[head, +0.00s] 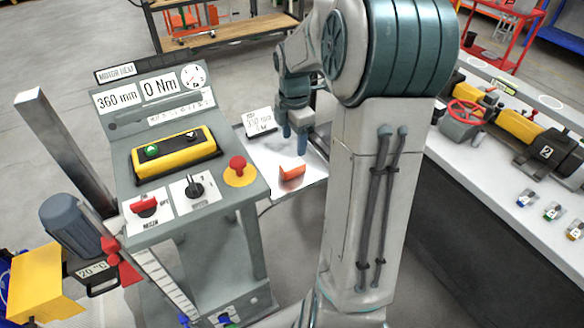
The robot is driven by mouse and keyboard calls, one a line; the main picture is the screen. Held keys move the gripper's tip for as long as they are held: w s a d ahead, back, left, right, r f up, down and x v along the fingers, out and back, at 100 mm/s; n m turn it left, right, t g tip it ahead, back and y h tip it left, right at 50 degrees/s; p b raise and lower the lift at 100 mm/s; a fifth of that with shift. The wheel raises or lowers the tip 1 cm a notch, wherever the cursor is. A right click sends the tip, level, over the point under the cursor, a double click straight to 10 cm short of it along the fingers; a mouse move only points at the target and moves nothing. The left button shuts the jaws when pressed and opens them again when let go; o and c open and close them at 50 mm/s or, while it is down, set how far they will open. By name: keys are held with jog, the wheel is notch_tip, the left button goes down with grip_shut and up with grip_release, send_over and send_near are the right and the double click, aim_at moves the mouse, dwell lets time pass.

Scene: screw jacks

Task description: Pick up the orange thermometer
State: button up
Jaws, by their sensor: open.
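The orange thermometer (291,172) is a small orange block lying on a white shelf (257,161) to the right of the control console. My gripper (294,143) points down just above and behind it in the head view. Its two blue-grey fingers are apart, with nothing visible between them. The fingertips look close to the thermometer, but I cannot tell the exact gap. My own arm and column cover the area to the right of the shelf.
A grey control console (188,210) with a yellow button box (174,153) stands left of the shelf. A small white sign (259,122) stands at the shelf's back. A white bench (500,165) with a red handwheel (465,111) lies to the right.

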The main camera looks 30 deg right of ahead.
aim_at(293, 164)
jog(key=f, duration=1)
jog(key=shift+w+a+f+p, duration=0.1)
jog(key=shift+w+f+p, duration=0.1)
jog(key=shift+f+p, duration=0.1)
jog(key=c, duration=1.2)
